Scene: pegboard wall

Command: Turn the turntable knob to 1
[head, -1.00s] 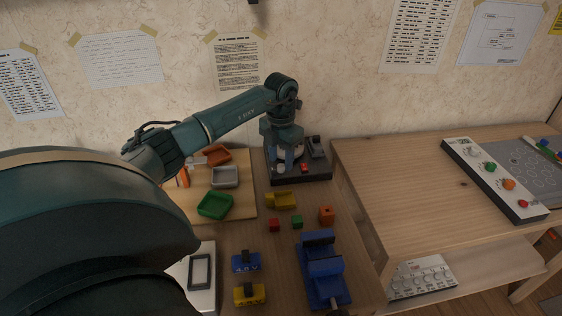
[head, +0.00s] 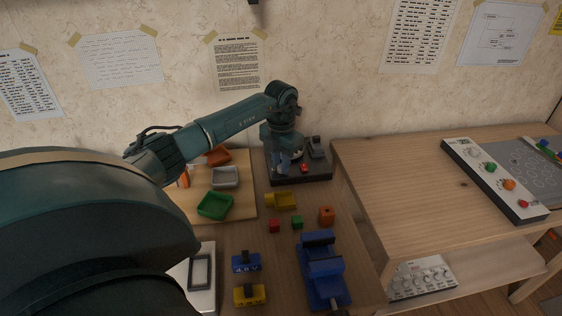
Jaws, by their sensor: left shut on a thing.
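My left arm reaches in from the left, and my left gripper (head: 283,163) points down over the dark turntable base (head: 318,178) at the back of the table. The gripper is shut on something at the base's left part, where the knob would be. The fingers and wrist hide the knob, and I cannot read any number. A red button (head: 304,168) shows just right of the gripper, and a small grey block-like part (head: 316,147) stands behind it. My right gripper is not in view.
Green (head: 215,206) and grey (head: 224,177) trays sit on a wooden board to the left. A yellow holder (head: 281,201), small cubes and a blue vise (head: 324,273) lie in front. A control panel (head: 493,179) sits on the right table.

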